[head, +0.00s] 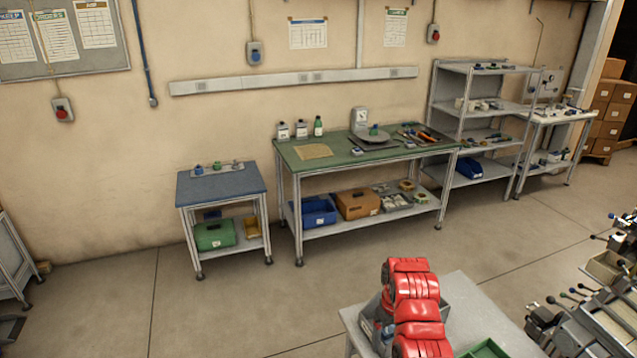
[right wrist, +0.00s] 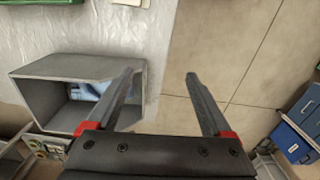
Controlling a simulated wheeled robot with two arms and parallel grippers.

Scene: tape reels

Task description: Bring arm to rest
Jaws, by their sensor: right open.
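My red right arm reaches over a light grey table (head: 465,285) at the bottom of the head view. Its gripper (right wrist: 160,84) shows clearly in the right wrist view: the two dark fingers are wide apart with nothing between them. A grey open bin (right wrist: 100,68) lies under and beside the left finger, with something light blue inside it. In the head view the bin (head: 455,305) is partly hidden behind my arm. My left gripper is not in view.
A green tray (head: 485,349) is at the table's front. A machine with levers (head: 590,315) stands at the right. Along the wall are a small blue-topped table (head: 222,184), a green-topped bench (head: 350,158) and grey shelves (head: 480,105). The floor between is clear.

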